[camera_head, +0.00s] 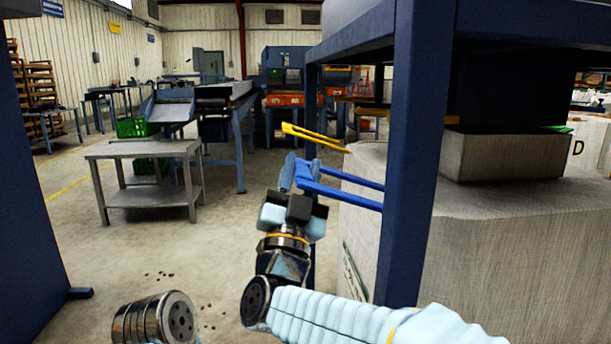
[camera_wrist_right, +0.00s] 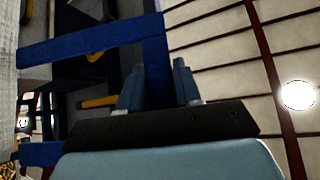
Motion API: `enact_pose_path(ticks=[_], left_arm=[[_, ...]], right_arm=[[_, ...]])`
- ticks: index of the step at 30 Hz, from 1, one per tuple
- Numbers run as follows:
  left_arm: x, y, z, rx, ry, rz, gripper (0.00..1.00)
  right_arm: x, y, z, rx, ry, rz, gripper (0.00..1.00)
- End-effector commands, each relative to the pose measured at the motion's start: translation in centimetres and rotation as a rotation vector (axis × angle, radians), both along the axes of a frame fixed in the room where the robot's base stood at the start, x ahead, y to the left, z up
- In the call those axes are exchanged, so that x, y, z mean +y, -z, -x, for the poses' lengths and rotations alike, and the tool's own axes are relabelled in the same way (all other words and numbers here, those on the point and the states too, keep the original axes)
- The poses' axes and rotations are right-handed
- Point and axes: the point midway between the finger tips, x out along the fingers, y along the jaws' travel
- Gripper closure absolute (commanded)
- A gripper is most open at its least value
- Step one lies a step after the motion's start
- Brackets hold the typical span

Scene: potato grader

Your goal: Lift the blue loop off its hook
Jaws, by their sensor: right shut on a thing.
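The blue loop (camera_head: 345,188) is two flat straps running from the dark blue frame side to my right gripper (camera_head: 296,172). In the right wrist view the loop (camera_wrist_right: 92,43) bends down between the two fingers of this gripper (camera_wrist_right: 157,85), which is shut on it. The yellow hook (camera_head: 315,138) sticks out to the left, above the straps in the head view. In the right wrist view the hook (camera_wrist_right: 98,102) lies between the two straps, its end near one finger. I cannot tell whether the loop still touches the hook. My left gripper is out of view.
A dark blue post (camera_head: 410,150) stands just right of my right gripper. Behind it is a large pale bulk bag (camera_head: 520,240). A grey table (camera_head: 140,150) stands further back on the left. The floor between is mostly clear.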

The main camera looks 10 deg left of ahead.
Motion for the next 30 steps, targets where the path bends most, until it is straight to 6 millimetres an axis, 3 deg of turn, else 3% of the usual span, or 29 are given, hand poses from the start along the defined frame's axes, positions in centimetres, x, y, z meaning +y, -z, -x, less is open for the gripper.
enact_pose_path(ticks=[13, 14, 17, 26, 30], left_arm=[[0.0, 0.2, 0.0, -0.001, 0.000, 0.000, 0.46], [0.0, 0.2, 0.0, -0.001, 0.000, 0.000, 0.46], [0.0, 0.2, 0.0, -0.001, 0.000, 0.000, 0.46], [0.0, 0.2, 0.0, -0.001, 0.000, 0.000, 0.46], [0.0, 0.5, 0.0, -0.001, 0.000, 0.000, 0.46]], right_arm=[[0.1, 0.5, 0.0, 0.001, 0.002, 0.016, 1.00], [0.2, 0.5, 0.0, 0.001, 0.002, 0.016, 0.62], [0.1, 0.5, 0.0, 0.000, 0.001, 0.015, 0.47], [0.1, 0.4, 0.1, -0.002, 0.001, 0.013, 0.46], [0.1, 1.4, 1.1, 0.000, 0.000, 0.013, 0.46]])
